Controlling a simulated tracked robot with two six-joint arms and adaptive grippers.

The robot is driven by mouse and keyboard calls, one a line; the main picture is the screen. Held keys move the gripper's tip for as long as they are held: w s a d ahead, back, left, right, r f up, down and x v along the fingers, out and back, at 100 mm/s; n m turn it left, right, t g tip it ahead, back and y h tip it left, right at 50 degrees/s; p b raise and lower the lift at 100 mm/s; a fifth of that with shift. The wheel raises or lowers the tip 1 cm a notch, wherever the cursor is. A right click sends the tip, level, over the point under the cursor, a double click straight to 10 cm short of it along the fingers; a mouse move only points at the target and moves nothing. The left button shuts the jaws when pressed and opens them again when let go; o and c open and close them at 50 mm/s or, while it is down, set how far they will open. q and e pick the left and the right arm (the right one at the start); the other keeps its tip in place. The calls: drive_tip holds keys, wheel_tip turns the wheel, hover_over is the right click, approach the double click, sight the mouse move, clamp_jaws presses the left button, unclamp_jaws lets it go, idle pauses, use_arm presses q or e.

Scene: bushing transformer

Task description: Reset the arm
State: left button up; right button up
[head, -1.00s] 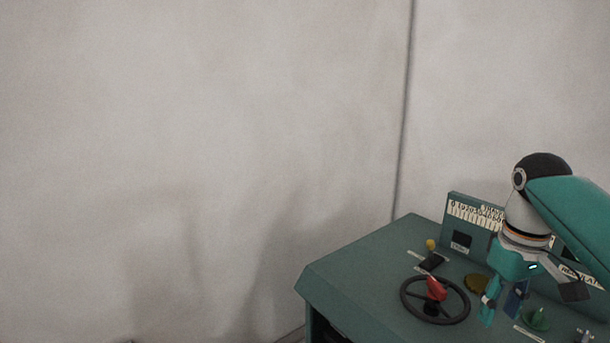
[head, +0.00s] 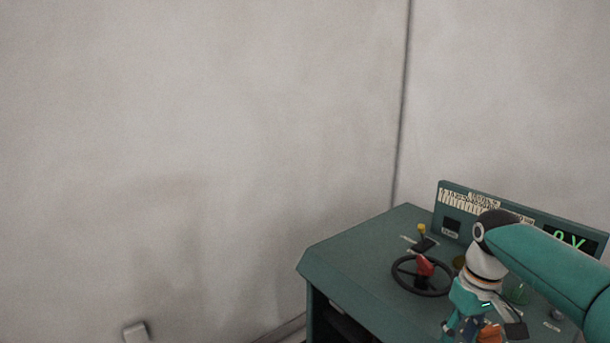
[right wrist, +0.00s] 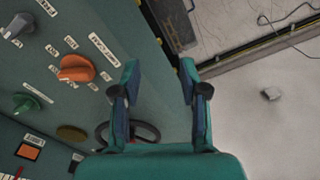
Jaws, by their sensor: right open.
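My right arm comes in from the right in the head view, with its gripper (head: 462,330) low over the front of the green control desk (head: 350,250). In the right wrist view the two fingers of the right gripper (right wrist: 160,76) stand apart with nothing between them. The fingers appear above the desk's front edge, near the black handwheel (right wrist: 150,130), whose near part they partly hide. My left gripper is not in view.
The desk carries a red knob (head: 425,265) at the handwheel, a yellow-topped lever (head: 421,229), an orange knob (right wrist: 76,68), a green knob (right wrist: 25,103) and a grey knob (right wrist: 18,27). A green-lit display (head: 570,239) is at the back.

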drive_tip(key=s+a+f+y, duration=0.1)
drive_tip(key=a+f, duration=0.4)
drive_tip(key=f, duration=0.7)
drive_tip(key=s+a+f+y, duration=0.15)
drive_tip(key=a+f, duration=0.35)
drive_tip(key=f, duration=0.6)
drive_tip(key=s+a+f+m, duration=0.2)
drive_tip(key=s+a+f, duration=0.1)
drive_tip(key=s+f, duration=0.4)
drive_tip(key=s+a+f+m, duration=0.2)
drive_tip(key=s+f, duration=0.5)
drive_tip(key=s, duration=0.6)
drive_tip(key=shift+a+m+y, duration=0.3)
drive_tip(key=shift+a+y, duration=0.15)
drive_tip(key=shift+a, duration=0.35)
